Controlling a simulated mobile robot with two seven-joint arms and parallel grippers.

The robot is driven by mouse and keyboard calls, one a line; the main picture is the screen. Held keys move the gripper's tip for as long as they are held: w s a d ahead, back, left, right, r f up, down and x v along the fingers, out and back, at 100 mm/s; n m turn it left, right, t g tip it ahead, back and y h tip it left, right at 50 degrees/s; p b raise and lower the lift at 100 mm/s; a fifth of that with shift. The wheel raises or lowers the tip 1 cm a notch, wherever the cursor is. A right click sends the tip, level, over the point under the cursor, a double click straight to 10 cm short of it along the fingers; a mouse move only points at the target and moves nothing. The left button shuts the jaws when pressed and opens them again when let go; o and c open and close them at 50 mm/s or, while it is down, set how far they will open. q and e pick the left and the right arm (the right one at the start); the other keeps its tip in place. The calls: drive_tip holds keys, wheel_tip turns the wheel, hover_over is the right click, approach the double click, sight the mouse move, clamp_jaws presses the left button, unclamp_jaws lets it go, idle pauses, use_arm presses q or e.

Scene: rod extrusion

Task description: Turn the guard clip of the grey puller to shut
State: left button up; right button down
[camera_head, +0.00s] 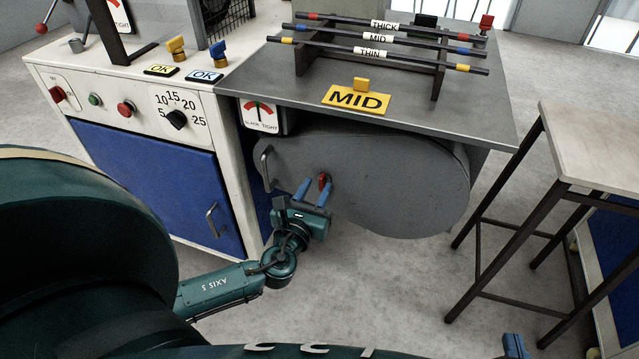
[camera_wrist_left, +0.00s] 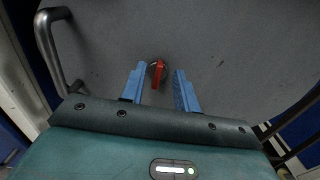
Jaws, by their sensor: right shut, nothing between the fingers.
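The grey puller's guard (camera_head: 400,190) is a big rounded grey cover under the bench top, with a bar handle (camera_head: 266,168) at its left end. The guard clip (camera_head: 323,181) is a small red lever on the guard's face; it also shows in the left wrist view (camera_wrist_left: 158,73), standing roughly upright there. My left gripper (camera_head: 316,184) is open, its blue fingers pointing at the guard. In the left wrist view the fingertips (camera_wrist_left: 160,72) stand on either side of the clip with gaps. My right gripper (camera_head: 514,345) shows only its blue fingertips at the bottom edge, shut and empty.
Above the guard, a bench top (camera_head: 490,115) carries a rack of THICK, MID and THIN rods (camera_head: 385,45) and a yellow MID sign (camera_head: 357,98). A white and blue cabinet (camera_head: 140,180) stands at left, a table (camera_head: 590,150) at right. The floor between is clear.

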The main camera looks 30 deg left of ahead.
sight(323, 182)
use_arm(q)
drive_tip(key=shift+x, duration=1.45)
drive_tip(key=shift+c, duration=0.2)
clamp_jaws()
